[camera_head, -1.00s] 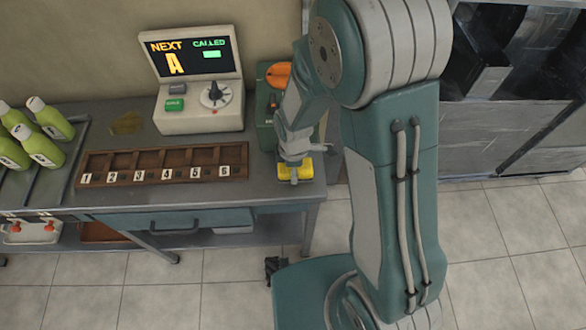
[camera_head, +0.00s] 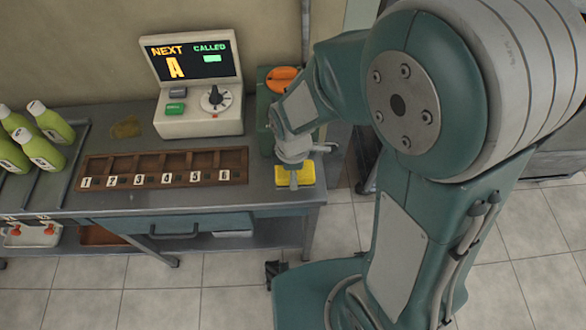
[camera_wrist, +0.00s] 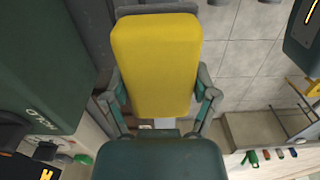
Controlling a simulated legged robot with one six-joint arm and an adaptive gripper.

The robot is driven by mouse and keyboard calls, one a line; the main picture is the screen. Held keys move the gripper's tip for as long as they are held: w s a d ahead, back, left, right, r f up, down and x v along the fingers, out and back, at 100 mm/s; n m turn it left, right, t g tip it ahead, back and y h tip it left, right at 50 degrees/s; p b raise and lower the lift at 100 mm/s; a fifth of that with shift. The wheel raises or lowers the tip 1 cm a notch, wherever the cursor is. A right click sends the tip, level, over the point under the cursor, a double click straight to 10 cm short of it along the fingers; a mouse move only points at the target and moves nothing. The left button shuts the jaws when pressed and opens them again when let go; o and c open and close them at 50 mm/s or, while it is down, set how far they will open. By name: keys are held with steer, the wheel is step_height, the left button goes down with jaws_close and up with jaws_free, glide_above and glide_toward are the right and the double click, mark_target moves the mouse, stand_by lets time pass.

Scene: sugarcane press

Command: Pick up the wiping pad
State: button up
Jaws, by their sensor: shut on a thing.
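The wiping pad (camera_head: 308,174) is a yellow block at the right end of the grey workbench (camera_head: 262,196) in the head view. My gripper (camera_head: 293,178) is above it with its fingers down at the pad. In the wrist view the yellow pad (camera_wrist: 155,60) fills the upper middle. The gripper's fingers (camera_wrist: 160,98) flank its two long sides and are shut on it. The head view does not clearly show whether the pad touches the bench top or is just above it.
A wooden tray (camera_head: 165,168) with numbered slots lies left of the pad. A screen console (camera_head: 198,125) stands behind the tray. A green machine with an orange top (camera_head: 281,79) stands close behind my gripper. Green bottles (camera_head: 50,120) stand at far left. Tiled floor lies in front.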

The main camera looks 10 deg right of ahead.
steer(key=s+a+r, duration=0.1)
steer(key=s+r, duration=0.4)
steer(key=s, duration=0.4)
steer(key=shift+s+a, duration=0.3)
steer(key=shift+s, duration=0.1)
steer(key=shift+r, duration=0.1)
steer(key=o, duration=0.5)
steer(key=shift+c, duration=1.2)
